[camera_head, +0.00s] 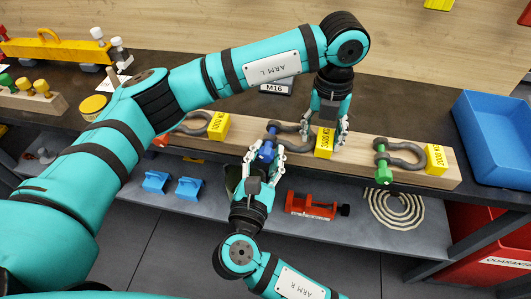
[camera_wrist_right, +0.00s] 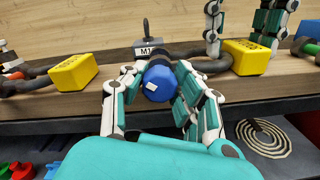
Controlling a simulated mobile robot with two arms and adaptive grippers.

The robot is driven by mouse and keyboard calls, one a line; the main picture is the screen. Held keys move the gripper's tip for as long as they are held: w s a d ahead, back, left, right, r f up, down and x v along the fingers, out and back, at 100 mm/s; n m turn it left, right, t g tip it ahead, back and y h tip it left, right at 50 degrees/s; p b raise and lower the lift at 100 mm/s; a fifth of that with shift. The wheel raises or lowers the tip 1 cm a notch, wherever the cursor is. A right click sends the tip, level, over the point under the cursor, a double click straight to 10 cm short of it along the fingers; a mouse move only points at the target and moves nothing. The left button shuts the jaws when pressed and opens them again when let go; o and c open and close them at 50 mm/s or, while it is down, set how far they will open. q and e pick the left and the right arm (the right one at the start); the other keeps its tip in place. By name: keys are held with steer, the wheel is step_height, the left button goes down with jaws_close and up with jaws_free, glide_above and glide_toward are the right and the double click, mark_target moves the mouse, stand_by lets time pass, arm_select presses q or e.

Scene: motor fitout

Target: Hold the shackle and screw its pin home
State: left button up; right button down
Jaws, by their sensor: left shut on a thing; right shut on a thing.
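The middle shackle, a dark grey bow (camera_head: 288,128) with a yellow weight tag (camera_head: 325,143), lies on the wooden board. Its pin has a blue head (camera_head: 266,150), large in the right wrist view (camera_wrist_right: 160,82). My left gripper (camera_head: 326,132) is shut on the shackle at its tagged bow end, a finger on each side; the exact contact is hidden. My right gripper (camera_head: 264,163) is shut on the blue pin head from the front, its fingers on either side of it. How deep the pin's thread sits is hidden.
Shackles with a green pin (camera_head: 383,173) and an orange-red pin (camera_head: 162,140) lie to either side on the wooden board (camera_head: 455,176). A blue bin (camera_head: 490,135) stands at the right. Below is a shelf with a red clamp-like tool (camera_head: 311,206) and coiled rope (camera_head: 394,209).

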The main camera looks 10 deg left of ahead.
steer(key=m, duration=1)
steer(key=shift+f, duration=0.1)
steer(key=shift+s+m, duration=0.1)
steer(key=shift+m, duration=0.2)
stand_by(0.4)
steer(key=c, duration=0.9)
jaws_free()
steer(key=shift+c, duration=0.2)
steer(key=s, duration=1.2)
steer(key=shift+a, duration=0.1)
